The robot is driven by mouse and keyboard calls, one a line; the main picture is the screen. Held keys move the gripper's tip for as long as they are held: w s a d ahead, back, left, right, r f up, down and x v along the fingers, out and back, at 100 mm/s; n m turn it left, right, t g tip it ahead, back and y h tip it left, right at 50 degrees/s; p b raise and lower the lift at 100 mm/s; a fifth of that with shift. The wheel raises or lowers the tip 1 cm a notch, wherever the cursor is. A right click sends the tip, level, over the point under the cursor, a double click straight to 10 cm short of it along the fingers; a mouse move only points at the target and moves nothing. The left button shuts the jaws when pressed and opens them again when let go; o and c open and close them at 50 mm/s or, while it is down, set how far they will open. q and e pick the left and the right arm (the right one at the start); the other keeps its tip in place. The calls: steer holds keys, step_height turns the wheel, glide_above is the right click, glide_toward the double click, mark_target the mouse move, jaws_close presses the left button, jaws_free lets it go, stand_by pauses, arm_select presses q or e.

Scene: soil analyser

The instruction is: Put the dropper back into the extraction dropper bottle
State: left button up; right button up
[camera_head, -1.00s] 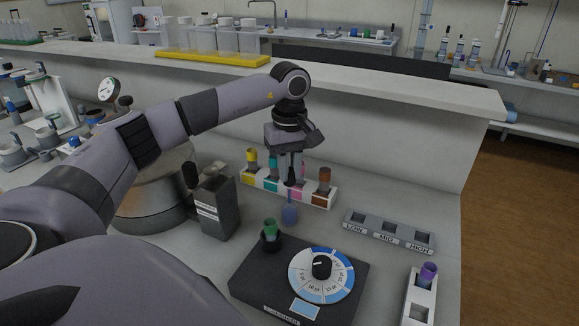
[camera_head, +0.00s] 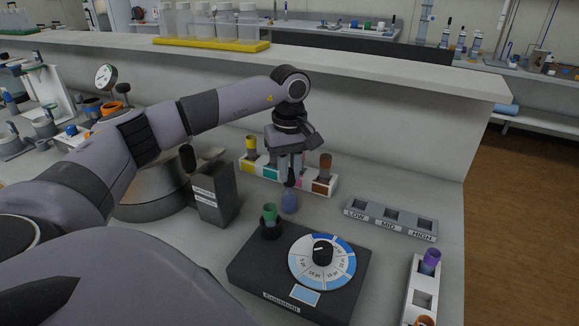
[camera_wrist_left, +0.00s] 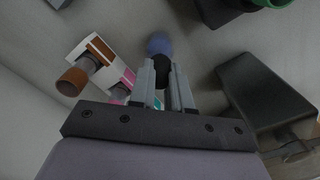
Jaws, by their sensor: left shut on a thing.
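The blue extraction dropper bottle (camera_head: 289,203) stands upright on the bench behind the dial device; it also shows in the left wrist view (camera_wrist_left: 159,43). My left gripper (camera_head: 291,175) points down right above the bottle, and in the left wrist view its fingers (camera_wrist_left: 163,88) are shut on the dropper's black top (camera_wrist_left: 163,72). The black top is at or just above the bottle's mouth, and the dropper's lower part is hidden. I cannot tell if it is fully seated. My right gripper is not in view.
A rack (camera_head: 321,188) of coloured tubes stands just behind the bottle. In front is the dial device (camera_head: 262,293) with a green-topped tube (camera_head: 269,213). A dark labelled box (camera_head: 213,195) stands left. The LOW/MID/HIGH rack (camera_head: 366,217) is right, with bare bench between.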

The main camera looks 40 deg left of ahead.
arm_select(q)
steer(key=shift+f, duration=0.4)
steer(key=o, duration=0.7)
steer(key=shift+r, duration=0.1)
steer(key=shift+o, duration=0.2)
steer(key=shift+r, duration=0.1)
step_height(320, 180, up, 7)
steer(key=shift+s, duration=0.1)
